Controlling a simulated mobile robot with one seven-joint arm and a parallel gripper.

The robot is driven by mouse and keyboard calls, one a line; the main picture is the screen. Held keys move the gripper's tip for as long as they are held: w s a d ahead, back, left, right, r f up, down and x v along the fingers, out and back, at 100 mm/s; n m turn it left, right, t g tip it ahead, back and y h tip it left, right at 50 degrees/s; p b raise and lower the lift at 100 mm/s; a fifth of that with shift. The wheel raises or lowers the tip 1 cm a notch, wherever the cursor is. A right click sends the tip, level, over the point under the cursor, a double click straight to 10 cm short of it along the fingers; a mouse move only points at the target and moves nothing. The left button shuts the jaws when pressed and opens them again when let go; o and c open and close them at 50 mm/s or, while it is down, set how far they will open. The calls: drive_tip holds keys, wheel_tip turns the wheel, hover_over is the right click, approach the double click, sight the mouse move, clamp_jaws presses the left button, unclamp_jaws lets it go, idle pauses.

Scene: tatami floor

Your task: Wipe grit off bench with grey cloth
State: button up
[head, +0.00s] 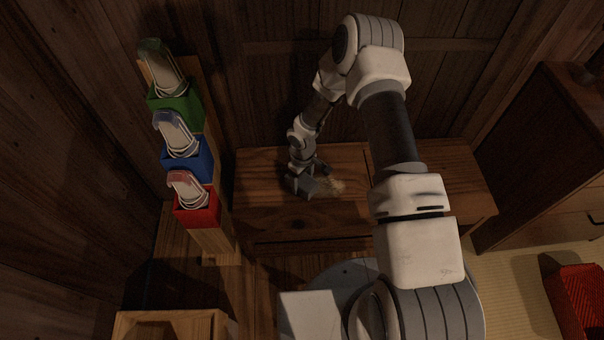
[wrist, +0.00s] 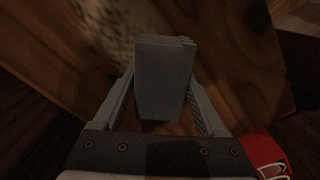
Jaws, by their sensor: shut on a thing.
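The wooden bench (head: 290,222) stands against the back wall. A pale, speckled patch of grit (head: 332,187) lies on its top, just right of my gripper (head: 312,180). In the wrist view the grit (wrist: 115,22) shows at the top, beyond the fingers. My gripper (wrist: 163,100) is shut on the folded grey cloth (wrist: 163,75), which sits between the two fingers. The cloth is held low at the bench top; whether it touches the wood is hard to tell in the dim light.
A wooden rack at the left holds a green bin (head: 180,105), a blue bin (head: 190,162) and a red bin (head: 198,208), each with pale items. A red basket (head: 580,300) stands on the tatami (head: 510,285) at the right, near a dark cabinet (head: 545,150).

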sight(312, 192)
drive_tip(key=shift+s+d+f, duration=0.1)
drive_tip(key=shift+s+f, duration=0.05)
drive_tip(key=shift+s, duration=2.25)
drive_tip(key=shift+d, duration=1.2)
drive_tip(key=shift+w+f+b, duration=0.1)
drive_tip(key=shift+w+b, duration=0.55)
drive_tip(key=shift+w, duration=2.1)
drive_tip(key=shift+w+b, duration=0.4)
drive_tip(key=shift+w, duration=1)
drive_tip(key=shift+d+r, duration=0.25)
drive_tip(key=shift+d, duration=0.85)
drive_tip(key=shift+s+d+f+p, duration=0.1)
drive_tip(key=shift+s+p, duration=0.35)
drive_tip(key=shift+s, duration=3.65)
drive_tip(key=shift+d, duration=1.2)
drive_tip(key=shift+w+f+b, duration=0.15)
drive_tip(key=shift+w+b, duration=0.35)
drive_tip(key=shift+w, duration=2.2)
drive_tip(key=shift+w+b, duration=0.35)
drive_tip(key=shift+w, duration=1.05)
drive_tip(key=shift+d+r, duration=0.25)
drive_tip(key=shift+d, duration=0.9)
drive_tip(key=shift+s+d+f+p, duration=0.1)
drive_tip(key=shift+s+p, duration=0.2)
drive_tip(key=shift+s, duration=1.8)
drive_tip(key=shift+s+f+p, duration=0.1)
drive_tip(key=shift+s+p, duration=0.15)
drive_tip(key=shift+s, duration=1.85)
